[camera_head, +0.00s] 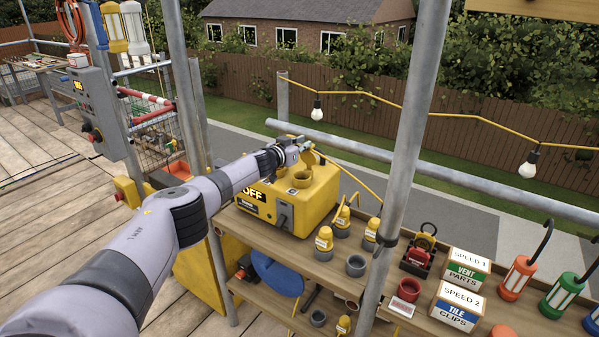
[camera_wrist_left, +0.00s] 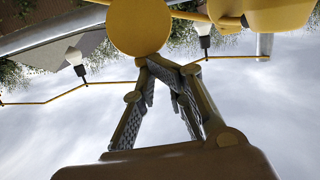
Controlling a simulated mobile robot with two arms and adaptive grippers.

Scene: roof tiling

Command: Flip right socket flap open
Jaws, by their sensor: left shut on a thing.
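The yellow power box (camera_head: 322,197) stands on the wooden shelf, with an "OFF" label and a grey lever on its front. A round socket (camera_head: 300,179) rises from its top. My left gripper (camera_head: 302,146) is over the back of the box top, and its arm covers part of the box. In the left wrist view, my left gripper's fingers (camera_wrist_left: 152,62) close together at the edge of a round yellow flap (camera_wrist_left: 138,24). The flap's hinge and exact tilt are hard to make out. My right gripper is in neither view.
Yellow plugs (camera_head: 342,222) and grey cups (camera_head: 356,265) stand right of the box. A metal pole (camera_head: 405,150) rises in front of the shelf, and a rail (camera_head: 440,177) runs behind. Labelled boxes (camera_head: 466,268) and lamps (camera_head: 515,278) fill the right side.

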